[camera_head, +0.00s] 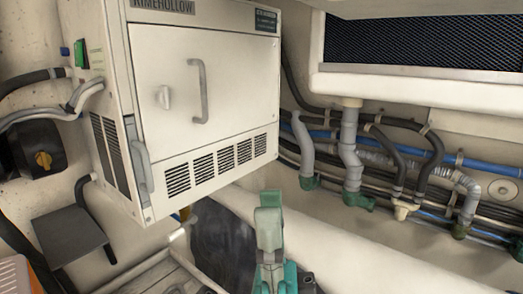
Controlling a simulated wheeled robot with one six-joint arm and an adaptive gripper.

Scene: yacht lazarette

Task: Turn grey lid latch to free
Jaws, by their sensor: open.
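A white boxy unit marked RIMEHOLLOW (232,52) hangs at the left, with a large closed front lid (185,65). A small pale grey latch (163,97) sits on the lid, left of a long grey bar handle (200,92). Its knob looks upright. A longer grey lever (142,163) is on the unit's lower left front edge. I cannot tell for sure which of the two grey parts is the lid latch. My teal and grey-green arm rises at the bottom centre, below the unit and apart from it.
Grey, black and blue hoses and pipes (349,150) run along the wall at the right. A white housing with a dark mesh panel (425,42) overhangs the upper right. A dark flat plate (68,236) is at the lower left. The space before the lid looks clear.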

